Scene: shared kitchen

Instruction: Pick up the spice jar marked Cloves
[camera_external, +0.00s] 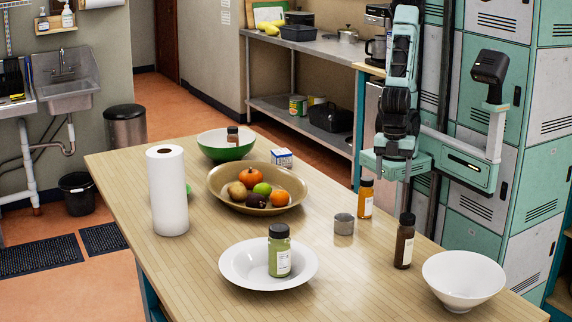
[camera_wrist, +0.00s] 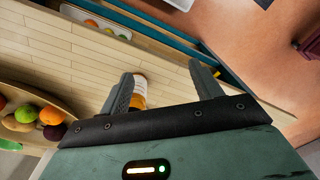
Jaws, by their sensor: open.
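Several spice jars with dark lids are in the external view, their labels too small to read. A dark brown jar (camera_external: 403,245) stands near the table's right edge. An orange-yellow jar (camera_external: 366,200) stands behind it. A green jar (camera_external: 280,258) is in a white plate (camera_external: 240,268). Another brownish jar (camera_external: 232,139) is in or behind the green bowl (camera_external: 225,153). I cannot tell which is Cloves. My gripper (camera_external: 392,172) is open and empty above the table's right side. In the wrist view, the orange jar (camera_wrist: 140,90) shows beyond the fingers (camera_wrist: 162,80), partly hidden by the left one.
A tan fruit bowl (camera_external: 222,193) stands mid-table. A paper towel roll (camera_external: 167,190) is at left. A grey tin (camera_external: 344,224), a small blue-white box (camera_external: 281,157) and a white bowl (camera_external: 463,280) also stand on the table (camera_external: 190,275). Lockers (camera_external: 490,190) are behind my arm.

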